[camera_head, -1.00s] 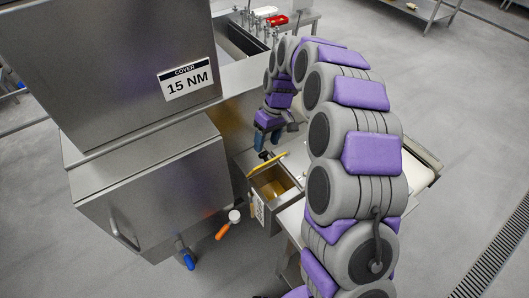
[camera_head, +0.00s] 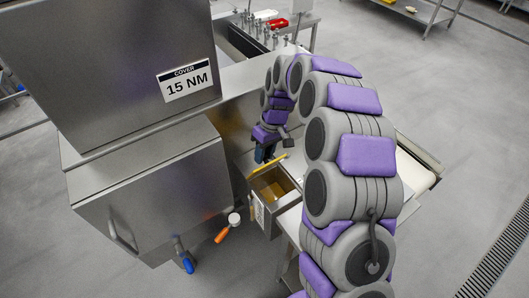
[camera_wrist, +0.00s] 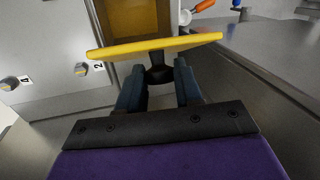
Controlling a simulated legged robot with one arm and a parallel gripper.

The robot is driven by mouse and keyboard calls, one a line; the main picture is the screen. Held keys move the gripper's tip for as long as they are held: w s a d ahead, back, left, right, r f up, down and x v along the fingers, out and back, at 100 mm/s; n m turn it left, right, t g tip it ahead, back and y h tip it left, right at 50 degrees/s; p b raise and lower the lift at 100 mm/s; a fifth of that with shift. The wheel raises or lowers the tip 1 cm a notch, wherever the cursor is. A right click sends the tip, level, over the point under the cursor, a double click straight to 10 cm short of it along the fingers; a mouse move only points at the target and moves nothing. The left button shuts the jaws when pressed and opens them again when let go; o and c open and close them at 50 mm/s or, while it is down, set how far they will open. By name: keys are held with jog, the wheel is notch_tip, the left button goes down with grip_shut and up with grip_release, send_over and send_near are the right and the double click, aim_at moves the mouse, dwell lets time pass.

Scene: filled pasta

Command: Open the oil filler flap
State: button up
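The oil filler flap (camera_head: 267,164) is a yellow plate seen nearly edge-on at the far end of an open-topped metal box (camera_head: 257,214) with amber contents. In the wrist view the flap (camera_wrist: 155,46) crosses above the fingertips as a yellow bar. A black knob (camera_wrist: 160,73) sits on its near side. My gripper (camera_head: 265,154) is just behind the flap. In the wrist view, my gripper's (camera_wrist: 159,76) two blue fingers stand apart, one on each side of the knob. I cannot tell if they touch it. The amber interior (camera_wrist: 138,20) shows beyond the flap.
A tall steel cover (camera_head: 110,60) labelled 15 NM stands at the left of the box. An orange-handled valve (camera_head: 227,230) and a blue-handled valve (camera_head: 185,258) stick out below. In the wrist view, numbered knobs (camera_wrist: 12,83) line the left panel.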

grip_shut()
jog(key=shift+w+p, duration=0.15)
jog(key=shift+p, duration=0.15)
jog(key=shift+w+a+r+g+h+p, duration=0.2)
jog(key=shift+w+g+h+p, duration=0.15)
jog(key=shift+p, duration=0.25)
jog(key=shift+w+a+f+g+h+p, duration=0.1)
jog(key=shift+w+a+g+h+p, duration=0.15)
jog(key=shift+w+g+p, duration=0.35)
jog(key=shift+w+a+f+g+h+p, duration=0.1)
jog(key=shift+w+a+g+p, duration=0.2)
jog(key=shift+p, duration=0.5)
jog(key=shift+s, duration=0.1)
jog(key=o, duration=0.6)
grip_release()
jog(key=shift+c, duration=0.2)
jog(key=shift+a, duration=0.1)
